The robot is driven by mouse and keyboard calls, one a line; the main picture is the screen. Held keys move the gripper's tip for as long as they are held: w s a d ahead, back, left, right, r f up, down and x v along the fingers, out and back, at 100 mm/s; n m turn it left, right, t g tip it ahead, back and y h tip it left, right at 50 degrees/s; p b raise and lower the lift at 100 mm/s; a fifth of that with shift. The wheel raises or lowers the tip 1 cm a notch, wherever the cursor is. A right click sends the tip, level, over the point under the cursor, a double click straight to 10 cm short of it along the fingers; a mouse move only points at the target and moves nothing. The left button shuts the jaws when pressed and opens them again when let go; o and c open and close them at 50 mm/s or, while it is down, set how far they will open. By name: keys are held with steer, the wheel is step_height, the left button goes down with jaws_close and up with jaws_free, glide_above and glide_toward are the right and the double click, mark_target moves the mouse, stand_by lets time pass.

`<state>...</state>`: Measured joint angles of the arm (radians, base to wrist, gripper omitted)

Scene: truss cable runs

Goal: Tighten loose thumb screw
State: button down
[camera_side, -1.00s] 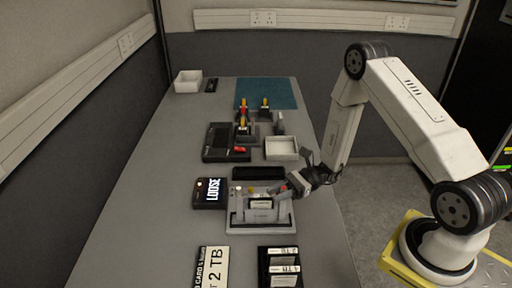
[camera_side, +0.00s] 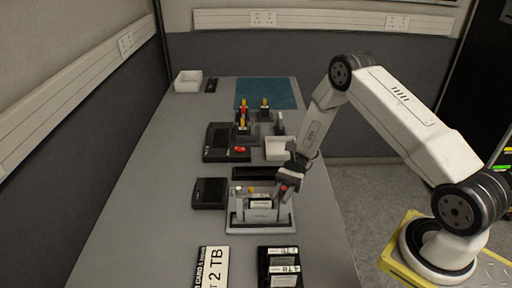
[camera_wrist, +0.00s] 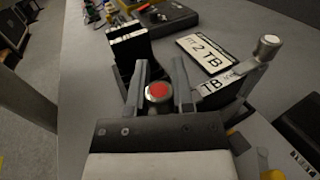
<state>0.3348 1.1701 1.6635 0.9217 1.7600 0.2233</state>
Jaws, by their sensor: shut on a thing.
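A grey fixture (camera_side: 262,229) holds an upright, white-labelled cartridge (camera_side: 260,205) between its end posts. A red-topped thumb screw (camera_wrist: 158,91) sits at the fixture's right end; its red top also shows in the side view (camera_side: 284,187). My gripper (camera_wrist: 160,82) is shut on this screw, with one finger on either side of its head. A silver-topped thumb screw (camera_wrist: 269,44) stands on the fixture's other end, clear of my fingers. The lower part of the red-topped screw is hidden by my gripper. A black display box (camera_side: 210,193) left of the fixture has a dark screen.
A black tray (camera_side: 258,173) lies behind the fixture, with a white bin (camera_side: 281,148) beyond it. A "2 TB" sign (camera_side: 212,268) and black cartridges (camera_side: 279,268) lie in front. Bare tabletop (camera_side: 130,215) is free at the left.

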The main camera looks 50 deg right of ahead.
mark_target(285, 188)
steer(key=shift+s+n+g+h, duration=0.1)
steer(key=shift+n+g+h, duration=0.6)
steer(key=shift+g, duration=0.6)
steer(key=shift+c, duration=2.3)
jaws_free()
steer(key=shift+d, duration=0.15)
steer(key=shift+v, duration=3.8)
steer(key=shift+f+n, duration=0.15)
steer(key=shift+n, duration=0.15)
